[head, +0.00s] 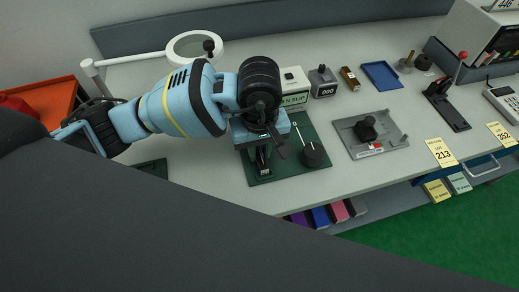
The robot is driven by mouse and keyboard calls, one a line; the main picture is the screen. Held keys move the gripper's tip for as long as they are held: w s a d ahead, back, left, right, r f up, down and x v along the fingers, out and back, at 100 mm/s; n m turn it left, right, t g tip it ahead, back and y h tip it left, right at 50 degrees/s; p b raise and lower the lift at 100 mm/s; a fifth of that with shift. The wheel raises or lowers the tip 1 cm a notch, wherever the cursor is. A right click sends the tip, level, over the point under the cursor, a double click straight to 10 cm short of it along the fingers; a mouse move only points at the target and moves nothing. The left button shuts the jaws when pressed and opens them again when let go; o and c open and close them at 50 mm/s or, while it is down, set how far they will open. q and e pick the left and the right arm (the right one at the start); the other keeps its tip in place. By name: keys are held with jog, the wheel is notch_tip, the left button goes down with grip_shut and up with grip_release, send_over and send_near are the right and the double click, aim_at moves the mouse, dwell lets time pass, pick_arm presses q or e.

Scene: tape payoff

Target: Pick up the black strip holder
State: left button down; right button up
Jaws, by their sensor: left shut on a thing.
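My left gripper (262,164) reaches in from the left and points down over a dark green mat (290,176) on the grey bench. It is shut on a dark piece, which I take to be the black strip holder (280,146). The hand and fingers hide much of it, and I cannot tell whether it touches the mat. A round black knob-like thing (313,155) stands on the mat just right of the gripper. My right gripper is not in view.
A grey plate with a black knob (366,130) lies right of the mat. A labelled box (293,86), a counter (323,84) and a blue tray (382,75) stand behind. A ring lamp (190,48) is at back left.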

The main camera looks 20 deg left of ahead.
aim_at(259, 157)
pick_arm(q)
jog(key=shift+r, duration=0.35)
jog(key=r, duration=0.1)
jog(key=s+r, duration=0.1)
jog(key=shift+d+r, duration=0.15)
jog(key=shift+r, duration=0.15)
jog(key=s+d, duration=0.1)
jog(key=s, duration=0.6)
jog(key=s+d+r, duration=0.1)
jog(key=s+d, duration=0.1)
jog(key=s, duration=0.5)
jog(key=shift+s+d+r+b, duration=0.2)
jog(key=shift+s+d+b, duration=0.05)
jog(key=shift+s+b, duration=0.1)
jog(key=shift+w+f, duration=0.1)
